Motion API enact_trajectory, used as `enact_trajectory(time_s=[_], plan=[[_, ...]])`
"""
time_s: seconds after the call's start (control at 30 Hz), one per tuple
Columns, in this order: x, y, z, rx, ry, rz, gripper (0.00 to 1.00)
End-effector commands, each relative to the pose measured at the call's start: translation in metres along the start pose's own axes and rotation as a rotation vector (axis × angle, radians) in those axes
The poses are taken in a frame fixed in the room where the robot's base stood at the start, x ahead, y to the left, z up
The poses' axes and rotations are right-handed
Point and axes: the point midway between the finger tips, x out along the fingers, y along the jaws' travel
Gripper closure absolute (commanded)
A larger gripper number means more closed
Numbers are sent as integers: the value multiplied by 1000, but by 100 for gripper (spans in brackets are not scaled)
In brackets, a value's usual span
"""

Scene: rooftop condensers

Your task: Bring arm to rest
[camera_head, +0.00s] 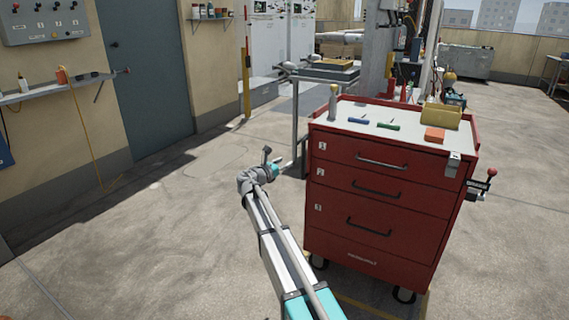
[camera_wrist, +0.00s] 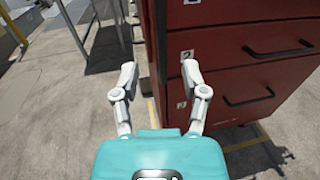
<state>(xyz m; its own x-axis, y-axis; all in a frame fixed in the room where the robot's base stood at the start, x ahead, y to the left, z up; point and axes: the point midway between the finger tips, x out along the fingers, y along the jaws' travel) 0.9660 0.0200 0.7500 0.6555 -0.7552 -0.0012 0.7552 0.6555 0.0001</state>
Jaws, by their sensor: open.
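My gripper (camera_wrist: 158,80) is open and empty in the wrist view, its two pale fingers spread apart. It is beside the left front corner of a red tool cart (camera_head: 368,196), whose drawers also show in the wrist view (camera_wrist: 240,60). I cannot tell whether a finger touches the cart. In the head view my arm (camera_head: 272,235) reaches forward from the bottom, left of the cart. The fingers are hard to make out there, beyond the wrist.
On the cart top lie a bottle (camera_head: 333,102), a blue tool (camera_head: 358,121), a green tool (camera_head: 388,126), an orange block (camera_head: 434,134) and a yellow item (camera_head: 441,116). A lever (camera_head: 488,178) sticks out at its right. Open floor (camera_head: 150,240) lies left of my arm.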

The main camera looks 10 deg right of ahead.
Motion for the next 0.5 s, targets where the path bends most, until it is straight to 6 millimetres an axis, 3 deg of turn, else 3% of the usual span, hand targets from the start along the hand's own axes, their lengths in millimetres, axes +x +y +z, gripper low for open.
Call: enact_trajectory(time_s=[0.27, 0.37, 0.5], plan=[[0, -8, -3, 28, 17, -9, 43], [-2, -23, -10, 90, 53, -32, 43], [-7, -58, -28, 248, 142, -92, 43]])
